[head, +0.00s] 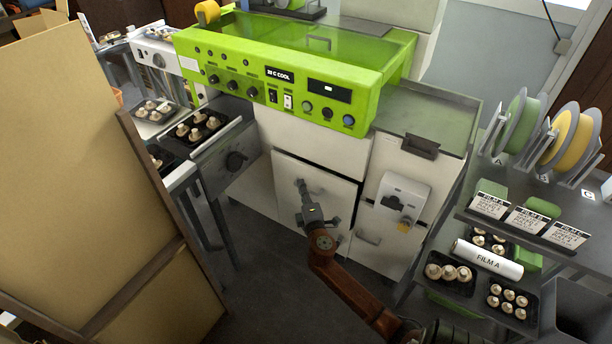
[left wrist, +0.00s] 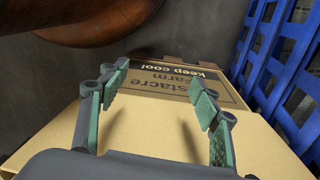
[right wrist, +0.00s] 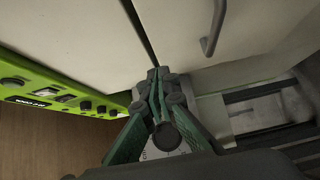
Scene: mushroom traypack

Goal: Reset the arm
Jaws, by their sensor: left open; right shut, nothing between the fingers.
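My right arm reaches up from the bottom of the head view, and its gripper (head: 302,186) is shut and empty in front of the white cabinet doors (head: 290,178). In the right wrist view the fingers of this gripper (right wrist: 158,75) meet, with a cabinet door and its handle beyond them. My left gripper does not show in the head view. In the left wrist view my left gripper (left wrist: 156,88) is open and empty above a cardboard box (left wrist: 155,130) with dark printing.
A lime green wrapping machine (head: 300,75) stands above the cabinets. Mushroom trays (head: 195,132) sit at left. At right, a shelf holds film rolls (head: 575,135), a FILM A roll (head: 487,260) and more trays. Large cardboard (head: 60,150) blocks the left. Blue crates (left wrist: 280,60) stand beside the box.

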